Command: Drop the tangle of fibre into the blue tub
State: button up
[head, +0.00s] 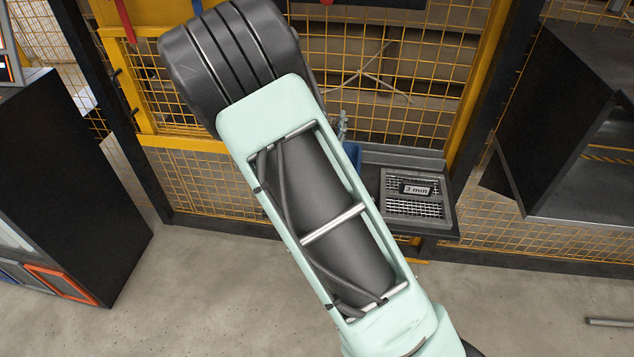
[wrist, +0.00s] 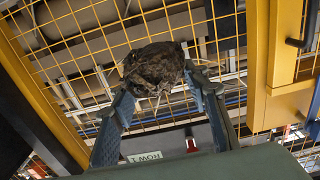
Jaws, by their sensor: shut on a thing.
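A dark brown tangle of fibre (wrist: 155,67) is held between the two blue-grey fingers of my gripper (wrist: 158,76) in the wrist view. The fingers are shut on its sides, and thin strands hang below it. In the head view my arm hides the tangle and most of my gripper; only a small blue-green tip shows past the arm's right edge. A bit of blue (head: 353,154), perhaps the blue tub, shows just under that tip beside the arm. The rest of it is hidden, so I cannot tell how the tangle lies over it.
A sieve marked "3 mm" (head: 416,190) lies on a dark shelf (head: 447,211) right of my arm. A yellow mesh fence (head: 205,190) stands behind. Dark cabinets stand at left (head: 70,180) and right (head: 570,110). The concrete floor (head: 190,290) in front is mostly clear.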

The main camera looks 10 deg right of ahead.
notch_tip(320, 180, down, 4)
jog(key=shift+f+b, duration=0.15)
jog(key=shift+b, duration=0.95)
jog(key=o, duration=1.2)
jog(key=v, duration=0.7)
jog(key=shift+s, duration=0.25)
